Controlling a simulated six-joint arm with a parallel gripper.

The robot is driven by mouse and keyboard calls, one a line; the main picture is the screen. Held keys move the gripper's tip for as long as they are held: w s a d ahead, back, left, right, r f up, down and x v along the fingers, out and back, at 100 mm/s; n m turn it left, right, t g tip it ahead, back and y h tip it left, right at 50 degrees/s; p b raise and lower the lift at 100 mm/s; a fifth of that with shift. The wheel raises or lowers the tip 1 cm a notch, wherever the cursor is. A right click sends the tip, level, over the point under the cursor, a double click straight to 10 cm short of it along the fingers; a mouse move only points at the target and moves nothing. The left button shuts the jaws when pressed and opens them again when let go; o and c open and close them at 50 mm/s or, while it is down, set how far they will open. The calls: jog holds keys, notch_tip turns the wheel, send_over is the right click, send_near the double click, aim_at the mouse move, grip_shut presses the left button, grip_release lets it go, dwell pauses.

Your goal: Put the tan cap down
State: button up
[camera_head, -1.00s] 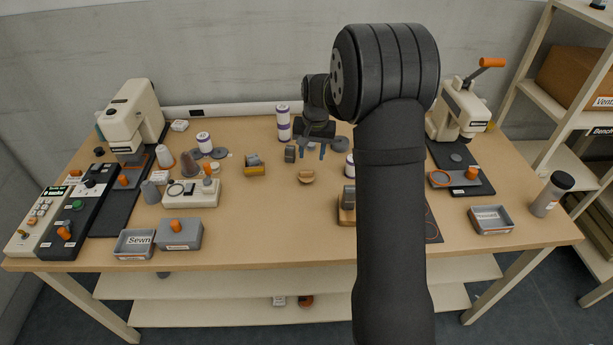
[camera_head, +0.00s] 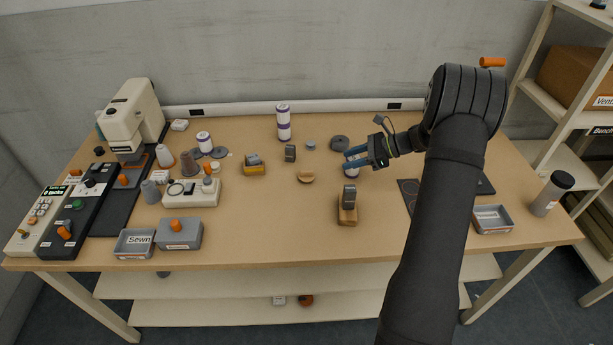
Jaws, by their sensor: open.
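The tan cap (camera_head: 306,178), a small shallow tan piece, lies on the table near its middle, apart from my gripper. My gripper (camera_head: 350,157) is open, with its blue fingers pointing left, to the right of the tan cap. The fingers are over or beside the top of a short white and purple roll (camera_head: 351,172), which they partly hide. I cannot tell whether they touch it. No object shows held between the fingers.
A tall white and purple roll (camera_head: 283,123) stands at the back. A wooden block with a grey piece (camera_head: 348,205) stands in front. The front middle of the table is clear.

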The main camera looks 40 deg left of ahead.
aim_at(309, 171)
jog(key=x, duration=1.3)
jog(key=shift+s, duration=0.1)
grip_shut()
